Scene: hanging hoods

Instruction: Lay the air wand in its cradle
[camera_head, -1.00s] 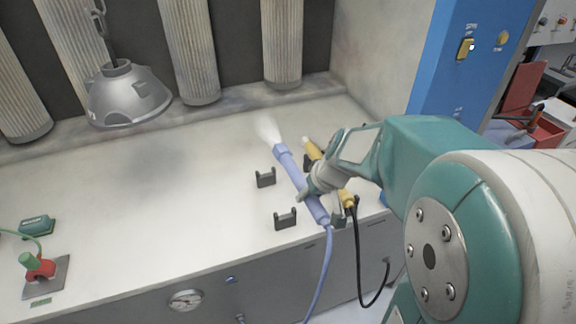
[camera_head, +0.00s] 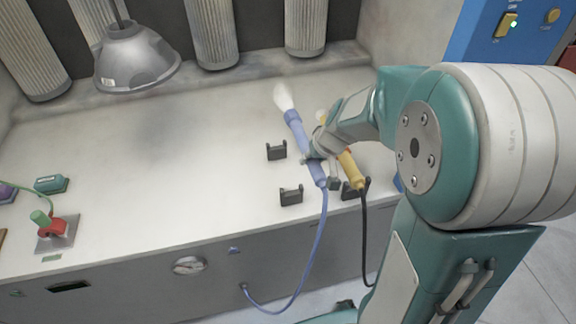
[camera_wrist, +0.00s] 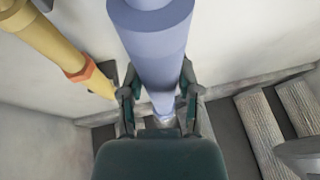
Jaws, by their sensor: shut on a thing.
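My gripper (camera_head: 311,158) is shut on the blue air wand (camera_head: 296,128) and holds it above the bench, tilted in the picture. A white plume (camera_head: 283,97) shows at its tip, and a blue hose (camera_head: 322,225) hangs from its lower end. The empty cradle is two dark notched brackets, a far one (camera_head: 276,151) and a near one (camera_head: 291,196), just left of the wand. In the wrist view the wand (camera_wrist: 155,45) passes between my gripper's fingers (camera_wrist: 158,100); the cradle cannot be made out there.
A yellow wand (camera_head: 350,168) with a black hose lies just right of my gripper, by another dark bracket (camera_head: 355,189); it also shows in the wrist view (camera_wrist: 45,40). A grey hood (camera_head: 135,60) hangs at the back left. The middle of the bench (camera_head: 175,150) is clear.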

